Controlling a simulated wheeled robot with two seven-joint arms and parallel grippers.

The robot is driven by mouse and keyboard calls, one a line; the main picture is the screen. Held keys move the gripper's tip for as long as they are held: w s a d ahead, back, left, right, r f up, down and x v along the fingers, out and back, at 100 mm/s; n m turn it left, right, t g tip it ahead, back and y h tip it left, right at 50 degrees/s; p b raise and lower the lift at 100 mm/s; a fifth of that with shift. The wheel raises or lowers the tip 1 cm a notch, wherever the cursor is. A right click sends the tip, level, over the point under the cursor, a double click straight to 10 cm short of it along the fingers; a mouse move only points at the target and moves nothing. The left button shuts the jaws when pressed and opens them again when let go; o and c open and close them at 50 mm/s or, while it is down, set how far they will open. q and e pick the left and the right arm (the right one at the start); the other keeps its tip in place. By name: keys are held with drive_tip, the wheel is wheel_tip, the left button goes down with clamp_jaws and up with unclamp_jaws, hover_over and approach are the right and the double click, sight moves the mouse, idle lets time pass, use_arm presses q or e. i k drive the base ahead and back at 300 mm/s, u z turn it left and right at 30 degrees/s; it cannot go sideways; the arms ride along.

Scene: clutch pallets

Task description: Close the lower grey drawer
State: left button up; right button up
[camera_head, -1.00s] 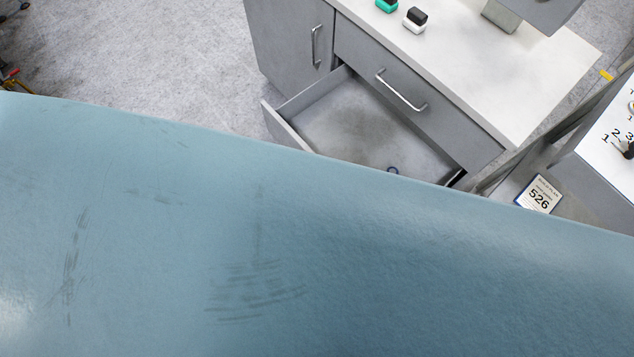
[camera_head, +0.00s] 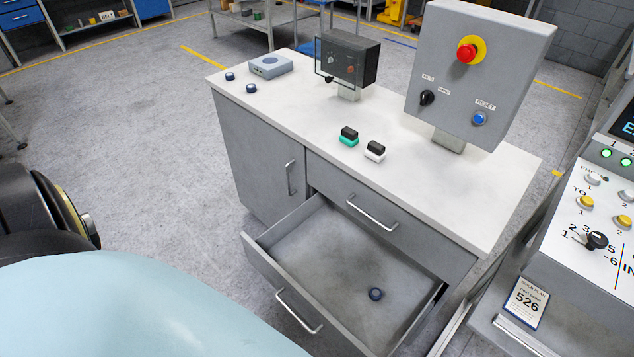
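The lower grey drawer (camera_head: 292,318) stands pulled out from the grey cabinet (camera_head: 262,160), below a shut upper drawer (camera_head: 395,226). Its front carries a silver bar handle (camera_head: 298,311). A small dark blue round object (camera_head: 376,294) lies on the drawer's floor. Neither gripper shows in the head view. The light blue surface at the lower left hides nothing of the drawer's handle.
A console (camera_head: 590,230) stands close on the right. Grey floor (camera_head: 150,120) lies open at left.

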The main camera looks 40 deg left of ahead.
sight(325, 262)
drive_tip(key=i, duration=0.35)
drive_tip(key=u, duration=0.85)
